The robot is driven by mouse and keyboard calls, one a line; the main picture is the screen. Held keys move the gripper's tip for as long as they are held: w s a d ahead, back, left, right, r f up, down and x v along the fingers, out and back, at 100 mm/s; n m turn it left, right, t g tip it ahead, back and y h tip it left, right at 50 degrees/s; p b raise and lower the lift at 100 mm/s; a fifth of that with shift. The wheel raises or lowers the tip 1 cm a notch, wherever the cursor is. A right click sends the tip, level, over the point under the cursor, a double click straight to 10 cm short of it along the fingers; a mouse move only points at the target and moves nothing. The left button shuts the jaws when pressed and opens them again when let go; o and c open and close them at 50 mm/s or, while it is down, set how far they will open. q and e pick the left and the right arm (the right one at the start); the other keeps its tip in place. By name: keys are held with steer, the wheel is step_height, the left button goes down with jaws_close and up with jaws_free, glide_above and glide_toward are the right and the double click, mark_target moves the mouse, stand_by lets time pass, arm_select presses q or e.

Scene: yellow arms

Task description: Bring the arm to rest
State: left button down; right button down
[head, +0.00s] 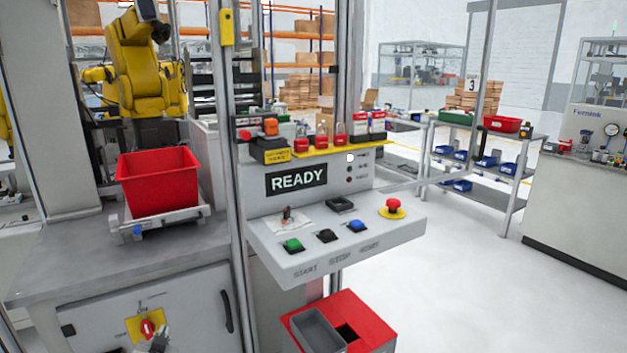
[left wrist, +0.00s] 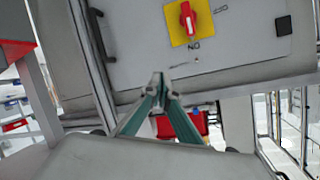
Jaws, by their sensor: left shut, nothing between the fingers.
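My left gripper (head: 154,343) shows at the bottom edge of the head view, in front of the grey cabinet (head: 190,308). Only its tip end is in the picture there. In the left wrist view its two green-grey fingers meet at the tips (left wrist: 158,84), shut with nothing between them. A red rotary switch (head: 147,328) on a yellow plate is on the cabinet door, just above the gripper in the head view. The switch also shows upside down in the left wrist view (left wrist: 187,18), apart from the fingertips. My right gripper is not in view.
A control panel (head: 340,240) with several buttons and a READY display (head: 297,180) juts out right of a grey post (head: 228,130). A red bin (head: 160,180) stands on the cabinet top. A red-topped box (head: 365,318) stands below the panel. The floor at right is clear.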

arm_select(q)
steer(key=s+d+f+m+h, duration=0.1)
steer(key=s+d+f, duration=0.25)
steer(key=s, duration=0.25)
steer(key=s+d+f+h, duration=0.2)
steer(key=s+d+f, duration=0.15)
steer(key=s, duration=0.25)
steer(key=s+d+f+m+h, duration=0.1)
steer(key=s+d+f, duration=0.25)
steer(key=s, duration=0.25)
steer(key=s+d+g+h, duration=0.1)
steer(key=s+d, duration=0.4)
steer(key=s, duration=0.3)
steer(key=s+d+g+h, duration=0.1)
steer(key=s+d+h, duration=0.1)
steer(key=s+d, duration=0.3)
steer(key=s, duration=0.4)
steer(key=shift+d+f+m, duration=0.35)
steer(key=shift+f+m, duration=0.05)
steer(key=shift+s, duration=0.1)
